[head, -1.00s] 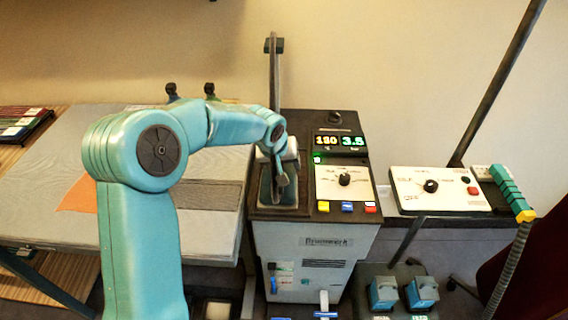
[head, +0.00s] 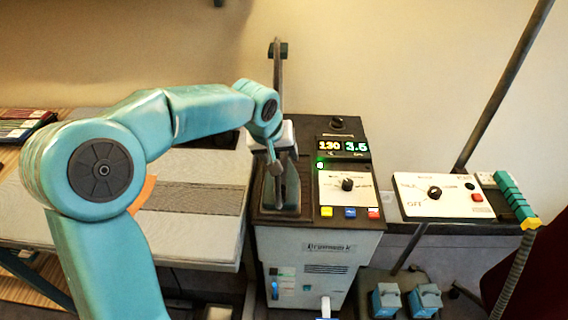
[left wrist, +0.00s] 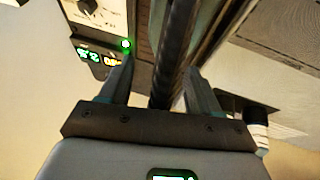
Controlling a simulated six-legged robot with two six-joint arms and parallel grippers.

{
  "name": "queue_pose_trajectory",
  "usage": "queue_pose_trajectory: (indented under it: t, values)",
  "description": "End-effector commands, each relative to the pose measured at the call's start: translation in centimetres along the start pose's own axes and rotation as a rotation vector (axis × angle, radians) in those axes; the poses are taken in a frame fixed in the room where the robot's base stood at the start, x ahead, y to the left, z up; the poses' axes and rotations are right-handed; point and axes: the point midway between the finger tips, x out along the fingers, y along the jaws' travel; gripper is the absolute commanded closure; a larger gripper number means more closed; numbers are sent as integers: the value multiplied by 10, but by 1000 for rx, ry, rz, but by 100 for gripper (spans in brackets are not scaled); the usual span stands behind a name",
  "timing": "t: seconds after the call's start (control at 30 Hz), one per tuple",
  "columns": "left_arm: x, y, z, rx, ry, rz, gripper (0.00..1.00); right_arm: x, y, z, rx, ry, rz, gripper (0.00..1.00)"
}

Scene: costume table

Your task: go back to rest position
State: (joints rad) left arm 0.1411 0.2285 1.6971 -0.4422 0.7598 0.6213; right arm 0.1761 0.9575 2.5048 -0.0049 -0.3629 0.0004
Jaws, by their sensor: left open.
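My left gripper (head: 274,163) is over the left part of the dark-topped machine (head: 318,236) in the head view. It points downward near an upright dark post (head: 277,72). In the left wrist view the two fingers of this gripper (left wrist: 157,67) stand apart. A dark bar (left wrist: 174,50) shows between them in the picture; I cannot tell whether either finger touches it. Nothing is gripped. My left arm reaches in from the left with its elbow bent. My right gripper is not in view.
The padded board (head: 190,237) lies under my left arm. The machine has lit digits (head: 342,147) and a knob panel (head: 345,188). Right of it are a white control box (head: 440,195) and a teal handle with a yellow tip (head: 515,200). Two blue pedals (head: 405,300) are on the floor.

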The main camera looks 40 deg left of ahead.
Motion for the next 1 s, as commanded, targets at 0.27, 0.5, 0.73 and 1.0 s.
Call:
queue_pose_trajectory:
  t: [0.27,0.5,0.73,1.0]
  values:
    - [-27,0,0,-1,0,0,37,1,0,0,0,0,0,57]
    - [-28,0,0,-1,0,0,37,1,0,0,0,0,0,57]
    - [-27,0,0,-1,0,0,37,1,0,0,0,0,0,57]
    - [-28,0,1,0,0,0,37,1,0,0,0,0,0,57]
